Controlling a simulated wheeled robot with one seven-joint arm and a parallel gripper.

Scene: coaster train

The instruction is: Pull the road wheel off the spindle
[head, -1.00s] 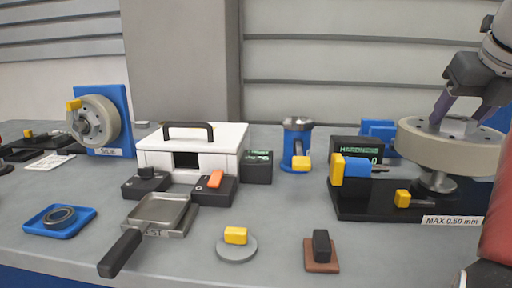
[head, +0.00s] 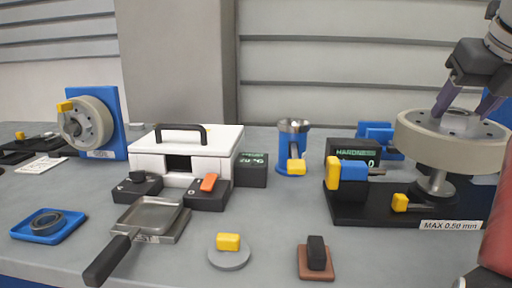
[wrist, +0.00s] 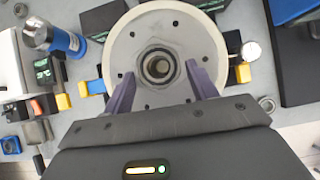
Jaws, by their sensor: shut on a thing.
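The road wheel (head: 425,140) is a thick pale disc lying flat at the right in the head view. It also fills the middle of the wrist view (wrist: 120,55), with a ring of small holes around a central bore. My gripper (head: 462,112) comes from above, its two purple fingers shut on the raised hub of the wheel. In the wrist view the fingers of my gripper (wrist: 160,85) lie on either side of the bore. The grey spindle (head: 437,184) stands below the wheel, its flange apart from the wheel's underside. Whether its tip is still inside the bore is hidden.
The spindle stands on a black base (head: 375,208) with yellow and blue gauge parts, beside a hardness display (head: 353,150). A blue cup (head: 291,150) stands left of it. A similar wheel (head: 92,110) hangs on a blue plate at far left.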

